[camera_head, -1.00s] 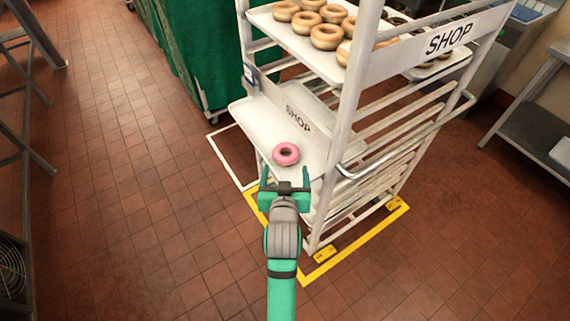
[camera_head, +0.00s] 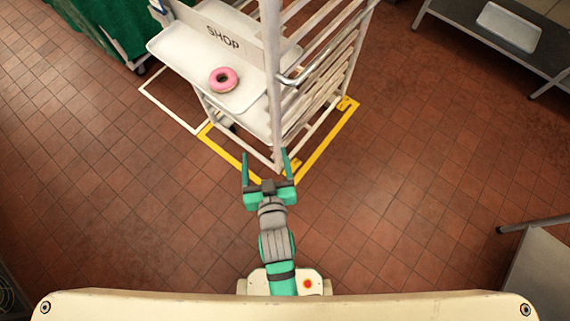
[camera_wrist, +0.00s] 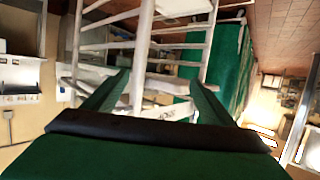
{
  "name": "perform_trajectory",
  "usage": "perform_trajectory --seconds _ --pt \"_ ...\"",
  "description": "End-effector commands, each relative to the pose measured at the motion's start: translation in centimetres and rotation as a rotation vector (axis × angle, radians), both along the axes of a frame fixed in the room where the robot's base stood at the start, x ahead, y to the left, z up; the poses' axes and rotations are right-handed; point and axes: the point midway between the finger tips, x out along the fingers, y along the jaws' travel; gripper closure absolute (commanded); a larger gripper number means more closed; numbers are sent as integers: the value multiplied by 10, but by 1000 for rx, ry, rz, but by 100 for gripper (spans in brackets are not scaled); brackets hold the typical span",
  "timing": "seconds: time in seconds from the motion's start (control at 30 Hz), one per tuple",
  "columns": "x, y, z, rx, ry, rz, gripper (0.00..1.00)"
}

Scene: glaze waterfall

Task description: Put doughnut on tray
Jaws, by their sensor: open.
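A pink-glazed doughnut (camera_head: 223,79) lies on a white tray (camera_head: 181,55) that sticks out from the white SHOP rack in the head view. The doughnut is on the tray's near part. My gripper (camera_head: 266,165) is open and empty, with its green fingers apart. In the head view it appears below and right of the doughnut, near the rack's front corner post. In the wrist view my open fingers (camera_wrist: 151,90) point at the rack's posts and rails, and I cannot make out the doughnut there.
The white rack (camera_head: 273,100) stands inside yellow floor lines. A green curtain (camera_head: 100,25) is at the upper left. A metal table (camera_head: 500,45) with a pale tray is at the upper right; another metal surface (camera_head: 540,270) is at lower right. The tiled floor at left is clear.

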Motion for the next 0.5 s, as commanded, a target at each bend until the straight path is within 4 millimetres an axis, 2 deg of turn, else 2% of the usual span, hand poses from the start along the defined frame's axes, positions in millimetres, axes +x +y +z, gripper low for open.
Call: perform_trajectory --seconds 0.03,0.23,0.5 --pt "-18 -8 -6 -1 5 -13 22" --pt "-80 -31 -10 4 -22 -62 22" --pt "-159 -51 6 9 -58 -128 22"
